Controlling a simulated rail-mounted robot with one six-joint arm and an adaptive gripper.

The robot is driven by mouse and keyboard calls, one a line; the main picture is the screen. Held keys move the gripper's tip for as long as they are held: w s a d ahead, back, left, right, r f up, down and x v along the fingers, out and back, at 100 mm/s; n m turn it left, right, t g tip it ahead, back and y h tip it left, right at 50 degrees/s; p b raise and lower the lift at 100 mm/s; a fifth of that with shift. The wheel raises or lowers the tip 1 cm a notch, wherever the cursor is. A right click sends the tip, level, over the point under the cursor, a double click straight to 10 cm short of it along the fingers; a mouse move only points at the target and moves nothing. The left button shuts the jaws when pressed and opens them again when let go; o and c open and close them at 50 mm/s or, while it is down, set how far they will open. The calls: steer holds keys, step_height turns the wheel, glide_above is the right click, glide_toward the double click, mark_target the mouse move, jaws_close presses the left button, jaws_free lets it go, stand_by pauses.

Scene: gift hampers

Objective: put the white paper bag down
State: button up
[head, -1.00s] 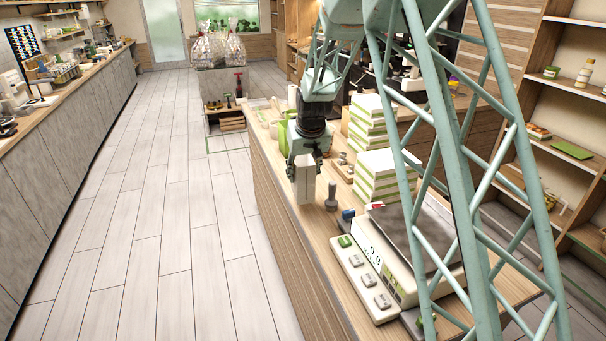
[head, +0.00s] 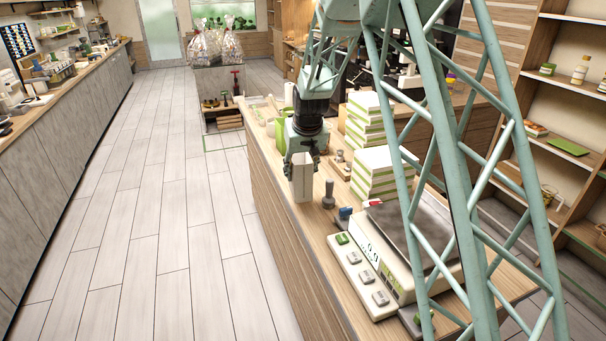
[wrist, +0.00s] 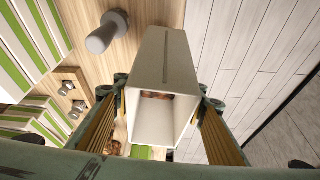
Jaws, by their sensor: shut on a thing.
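The white paper bag (head: 302,178) is upright in my gripper (head: 302,160), at the left edge of the wooden counter (head: 283,202). In the wrist view the bag (wrist: 161,75) sits between the two fingers (wrist: 160,108), which press its sides. Its open mouth faces the camera, and something brownish shows inside. My gripper is shut on the bag. I cannot tell whether the bag's base touches the counter.
A grey stamp-like tool (head: 328,195) stands just right of the bag; it also shows in the wrist view (wrist: 107,32). Stacked green-and-white boxes (head: 374,175) stand behind it. A weighing scale (head: 388,262) and a button strip (head: 364,275) lie nearer. The floor drops away on the left.

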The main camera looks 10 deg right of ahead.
steer(key=s+d+m+b, duration=0.2)
steer(key=s+b, duration=0.1)
steer(key=s, duration=0.3)
steer(key=s+d+m+h+b, duration=0.1)
steer(key=s+d+m+b, duration=0.1)
steer(key=s+b, duration=0.2)
steer(key=shift+s+d+f+h, duration=0.3)
steer(key=shift+s, duration=0.7)
steer(key=shift+a, duration=0.2)
